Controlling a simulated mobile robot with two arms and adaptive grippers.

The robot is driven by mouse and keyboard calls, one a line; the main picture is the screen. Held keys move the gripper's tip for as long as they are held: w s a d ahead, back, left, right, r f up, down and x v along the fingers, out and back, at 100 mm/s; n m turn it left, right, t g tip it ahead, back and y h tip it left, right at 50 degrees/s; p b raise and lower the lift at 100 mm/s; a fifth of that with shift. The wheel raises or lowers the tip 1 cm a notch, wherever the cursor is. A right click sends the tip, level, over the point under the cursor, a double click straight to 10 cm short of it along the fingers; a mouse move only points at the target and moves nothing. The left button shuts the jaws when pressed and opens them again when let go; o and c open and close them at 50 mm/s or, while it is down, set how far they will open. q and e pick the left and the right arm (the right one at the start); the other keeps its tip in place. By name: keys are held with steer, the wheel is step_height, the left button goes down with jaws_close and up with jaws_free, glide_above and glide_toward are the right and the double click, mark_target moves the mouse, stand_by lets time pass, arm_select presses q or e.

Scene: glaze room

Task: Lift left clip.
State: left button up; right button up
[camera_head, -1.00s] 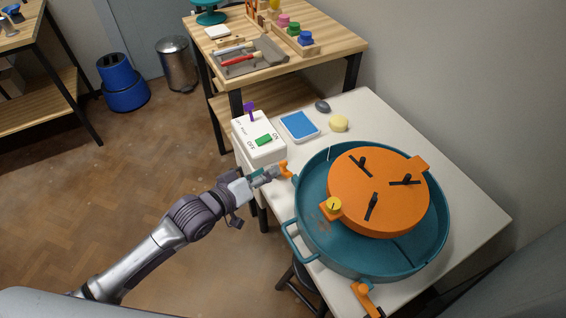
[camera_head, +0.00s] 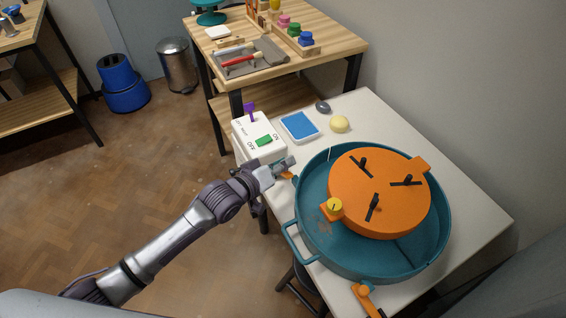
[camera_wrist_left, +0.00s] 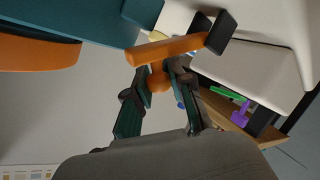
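The left clip (camera_head: 288,176) is a small orange lever at the left rim of the teal basin (camera_head: 328,251), partly hidden by my gripper in the head view. In the left wrist view the clip's orange bar (camera_wrist_left: 172,49) lies across just beyond my fingertips, with a dark block at one end. A short orange knob (camera_wrist_left: 158,80) below it sits between the fingers. My left gripper (camera_head: 284,167) is at the clip; in the left wrist view its fingers (camera_wrist_left: 160,87) look apart on either side of the knob. Contact is unclear. My right gripper is not in view.
An orange round piece (camera_head: 378,190) with black knobs sits in the basin. Another orange clip (camera_head: 367,300) is at the near rim. A white switch box (camera_head: 258,138) stands close behind my gripper. A blue-topped tray (camera_head: 300,126) and a yellow sponge (camera_head: 340,124) lie farther back.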

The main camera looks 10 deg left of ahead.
arm_select(q)
jaws_close()
steer(key=shift+r, duration=0.1)
steer(key=shift+w+a+r+n+g+p, duration=0.3)
steer(key=shift+n+p, duration=0.2)
steer(key=shift+p, duration=0.35)
steer(key=shift+w+a+n+g, duration=0.15)
steer(key=shift+w+n+g, duration=0.2)
steer(key=shift+n+g, duration=0.05)
steer(key=shift+w+a+n+g+h, duration=0.25)
steer(key=shift+w+n+g+h, duration=0.15)
steer(key=shift+n, duration=0.1)
steer(key=shift+w+a+f+n+g+b, duration=0.1)
steer(key=shift+w+a+n+g+b, duration=0.3)
steer(key=shift+w+n+g+b, duration=0.4)
steer(key=shift+s, duration=0.25)
